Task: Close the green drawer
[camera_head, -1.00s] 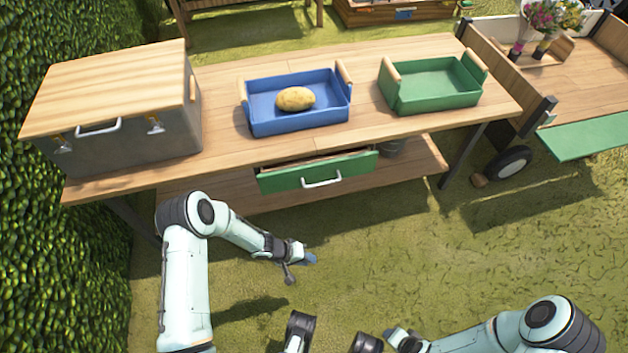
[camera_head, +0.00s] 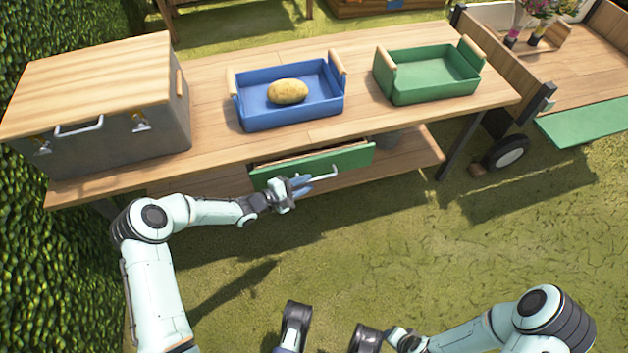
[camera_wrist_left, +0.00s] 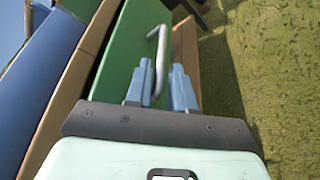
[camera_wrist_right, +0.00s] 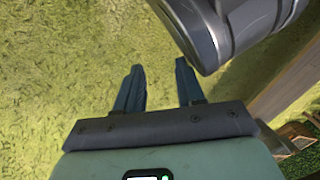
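The green drawer (camera_head: 345,160) hangs under the wooden table and is pulled out a little, with its inner rim showing. Its pale bar handle (camera_head: 325,173) is on the front. My left gripper (camera_head: 302,184) is at the left part of the handle, with its blue fingers apart. In the left wrist view the drawer front (camera_wrist_left: 125,50) fills the upper middle, and the handle (camera_wrist_left: 158,60) reaches down between the two fingers (camera_wrist_left: 160,90). Whether a finger touches the handle is unclear. My right gripper (camera_wrist_right: 158,85) is open and empty above the grass.
On the table (camera_head: 215,145) stand a grey box with a wooden lid (camera_head: 100,100), a blue tray (camera_head: 290,115) with a potato (camera_head: 288,91), and a green tray (camera_head: 430,85). A cart (camera_head: 580,85) stands at right. Grass in front of the table is open.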

